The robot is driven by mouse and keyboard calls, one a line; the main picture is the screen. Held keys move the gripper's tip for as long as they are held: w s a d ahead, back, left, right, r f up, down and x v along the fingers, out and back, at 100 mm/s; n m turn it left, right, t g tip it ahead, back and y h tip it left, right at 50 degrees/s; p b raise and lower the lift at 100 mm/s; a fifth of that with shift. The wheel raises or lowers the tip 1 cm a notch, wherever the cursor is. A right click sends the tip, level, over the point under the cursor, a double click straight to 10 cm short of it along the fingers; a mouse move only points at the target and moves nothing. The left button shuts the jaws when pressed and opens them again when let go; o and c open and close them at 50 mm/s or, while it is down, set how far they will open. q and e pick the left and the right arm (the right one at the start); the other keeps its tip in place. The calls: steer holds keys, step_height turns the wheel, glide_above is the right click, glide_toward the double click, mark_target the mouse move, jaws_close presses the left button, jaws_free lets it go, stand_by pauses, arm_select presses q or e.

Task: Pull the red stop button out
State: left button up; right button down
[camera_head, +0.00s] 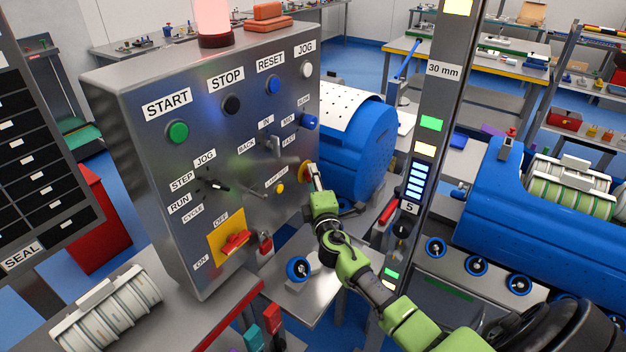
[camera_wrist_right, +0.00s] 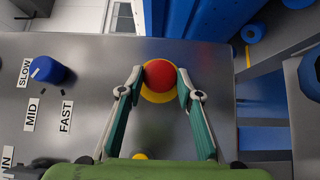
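The red stop button (camera_wrist_right: 160,75) is a round red knob on a yellow base at the edge of the grey control panel (camera_head: 140,120). My right gripper (camera_wrist_right: 161,77) has one finger on each side of the red knob, and both fingertips appear to touch it. In the head view my right gripper (camera_head: 314,172) is at the panel's right edge, beside the button's yellow base (camera_head: 304,173), and hides most of the red knob. My left gripper is not in view.
A blue knob (camera_head: 309,121) sits above the button, and a small yellow button (camera_head: 280,188) lies to its left. A blue motor-like drum (camera_head: 362,150) stands just behind the panel. A dark upright post (camera_head: 428,130) rises to the right of my right gripper.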

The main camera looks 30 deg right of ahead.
steer(key=shift+s+d+f, duration=0.1)
steer(key=shift+s+d, duration=0.25)
steer(key=shift+s, duration=0.45)
steer(key=c, duration=1.7)
jaws_free()
steer(key=shift+o, duration=1.2)
steer(key=shift+s+d, duration=0.1)
steer(key=shift+s, duration=0.05)
steer(key=v, duration=1.2)
